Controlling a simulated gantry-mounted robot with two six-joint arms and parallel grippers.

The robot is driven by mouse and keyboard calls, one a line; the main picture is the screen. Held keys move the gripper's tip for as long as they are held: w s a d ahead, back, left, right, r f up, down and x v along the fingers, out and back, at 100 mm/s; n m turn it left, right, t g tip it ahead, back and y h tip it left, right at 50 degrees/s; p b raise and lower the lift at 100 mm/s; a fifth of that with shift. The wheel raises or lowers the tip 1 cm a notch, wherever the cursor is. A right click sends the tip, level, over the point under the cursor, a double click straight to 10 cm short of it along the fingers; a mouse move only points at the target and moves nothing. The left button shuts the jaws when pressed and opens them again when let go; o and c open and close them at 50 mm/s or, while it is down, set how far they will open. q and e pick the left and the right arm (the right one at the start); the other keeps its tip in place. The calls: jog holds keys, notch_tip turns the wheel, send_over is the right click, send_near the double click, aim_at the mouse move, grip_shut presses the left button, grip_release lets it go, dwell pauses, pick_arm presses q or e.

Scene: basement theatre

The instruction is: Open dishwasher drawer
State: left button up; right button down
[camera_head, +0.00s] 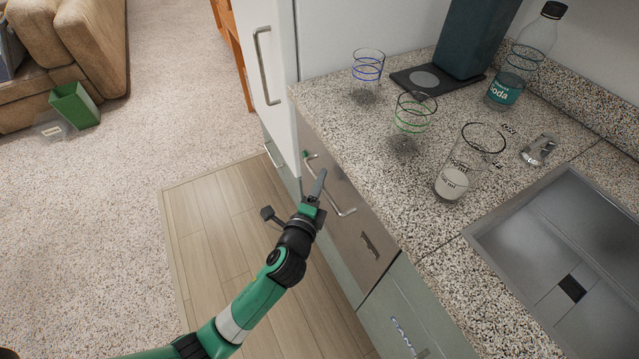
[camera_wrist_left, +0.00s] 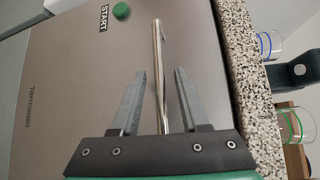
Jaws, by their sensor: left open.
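The dishwasher drawer (camera_head: 352,232) has a brushed-metal front below the granite counter and looks closed, flush with the cabinet fronts. Its long metal bar handle (camera_head: 345,212) runs along the upper part of the front. My left gripper (camera_head: 319,186) is at the drawer front, by the handle. In the left wrist view, my left gripper (camera_wrist_left: 160,75) is open, and the handle (camera_wrist_left: 158,50) runs between its two fingers. I cannot tell whether either finger touches it. A green button (camera_wrist_left: 121,10) and a START label sit near the handle's far end. My right gripper is not in view.
The counter (camera_head: 390,190) holds several glasses, a soda bottle (camera_head: 512,75) and a dark machine (camera_head: 475,35); a sink (camera_head: 545,240) lies at right. A white fridge-like cabinet (camera_head: 283,70) stands beyond the drawer. Wooden floor (camera_head: 215,220) in front is clear.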

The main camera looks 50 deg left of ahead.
pick_arm(q)
grip_shut()
dwell(1.3)
